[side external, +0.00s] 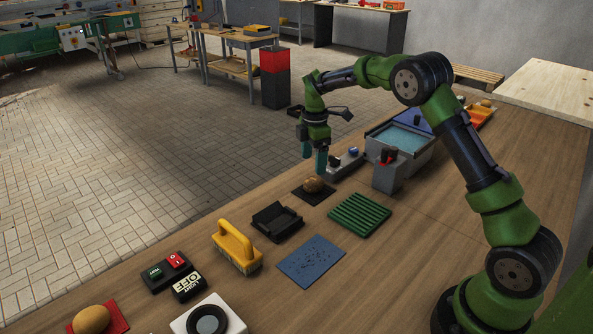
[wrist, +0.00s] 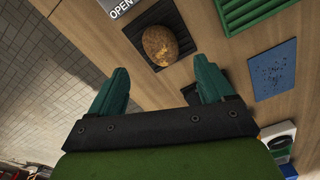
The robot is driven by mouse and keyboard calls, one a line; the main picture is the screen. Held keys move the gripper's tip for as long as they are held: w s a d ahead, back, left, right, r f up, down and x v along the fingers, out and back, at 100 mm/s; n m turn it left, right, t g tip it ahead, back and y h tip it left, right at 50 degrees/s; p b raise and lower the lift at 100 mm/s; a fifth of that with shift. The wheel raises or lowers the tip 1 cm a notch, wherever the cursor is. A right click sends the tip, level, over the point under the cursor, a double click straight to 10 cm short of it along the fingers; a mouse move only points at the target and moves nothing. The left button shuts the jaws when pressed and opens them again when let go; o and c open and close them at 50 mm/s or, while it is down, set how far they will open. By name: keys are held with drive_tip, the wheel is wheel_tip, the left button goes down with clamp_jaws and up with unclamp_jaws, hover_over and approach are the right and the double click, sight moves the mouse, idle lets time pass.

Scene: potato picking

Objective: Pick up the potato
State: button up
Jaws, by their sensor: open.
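The brown potato (side external: 313,185) sits on a small black mat (side external: 303,197) near the table's far edge. In the wrist view the potato (wrist: 160,46) lies on the dark mat (wrist: 187,43), beyond my fingertips and roughly midway between them. My gripper (side external: 321,160) is above the table, with its green fingers pointing down just behind and above the potato. In the wrist view my gripper (wrist: 160,80) shows its two fingers spread apart with nothing between them. The potato is apart from both fingers.
A green ridged pad (side external: 360,215), a blue sheet (side external: 311,262), a black tray (side external: 277,221) and a yellow-handled brush (side external: 237,247) lie nearby. A grey water basin (side external: 402,140) stands behind right. Bare wood lies between items.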

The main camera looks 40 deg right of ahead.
sight(314, 178)
drive_tip(key=shift+s+d+f, duration=0.1)
drive_tip(key=shift+s+f, duration=0.05)
drive_tip(key=shift+f, duration=3.2)
drive_tip(key=c, duration=1.1)
drive_tip(key=shift+r, duration=0.1)
